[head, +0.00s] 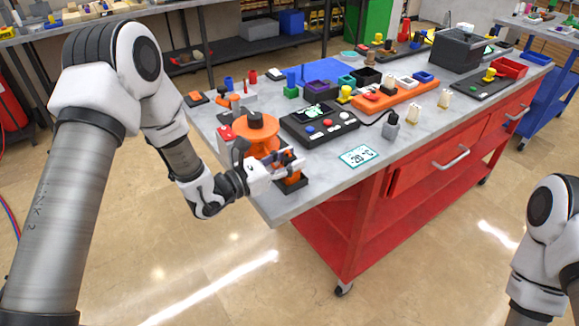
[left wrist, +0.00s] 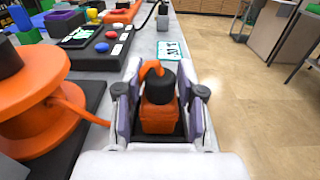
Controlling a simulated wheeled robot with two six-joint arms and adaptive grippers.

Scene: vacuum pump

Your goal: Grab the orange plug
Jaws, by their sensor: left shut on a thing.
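The orange plug (left wrist: 158,118) stands between the two fingers of my left gripper (left wrist: 161,92) in the left wrist view. It has an orange body, a black band at its top and an orange cable curling over it. In the head view my left gripper (head: 287,162) is shut on the plug (head: 292,179) at the table's near left corner, over a small black base. The fingers hide part of the plug there. My right arm shows at the right edge of the head view, but its gripper is out of view.
An orange spool (head: 257,135) stands close beside my left gripper. Behind are a black control box (head: 320,124) with coloured buttons and a card reading -20 °C (head: 358,156). Many small parts crowd the table (head: 315,178) farther back. Its near edge is close to the gripper.

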